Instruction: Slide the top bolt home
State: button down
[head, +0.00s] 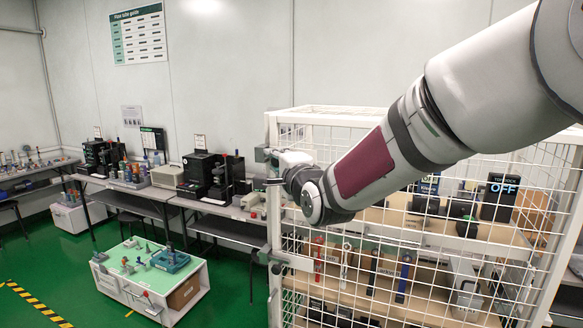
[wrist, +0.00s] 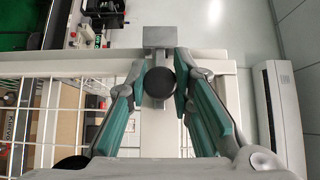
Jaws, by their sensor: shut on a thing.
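The white wire-mesh cage (head: 420,232) stands at the right of the head view, with the top bolt (head: 262,154) at its upper left post. My gripper (head: 281,168) is at that post, partly hidden behind my own arm's end. In the wrist view my gripper's (wrist: 160,76) two green-padded fingers are closed on either side of the bolt's round dark knob (wrist: 160,83). A grey block (wrist: 157,38) sits just beyond the knob on the white frame. How far the bolt extends is hidden.
A second bolt fitting (head: 285,261) is lower on the same post. Handheld tools and testers stand on shelves behind the mesh. A low white table (head: 145,272) stands at the left, and benches with black machines line the wall. Green floor is open between.

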jog(key=shift+w+a, duration=0.25)
jog(key=shift+a, duration=0.25)
jog(key=shift+s, duration=0.1)
jog(key=c, duration=1.4)
grip_release()
jog(key=shift+a, duration=0.15)
jog(key=v, duration=1.2)
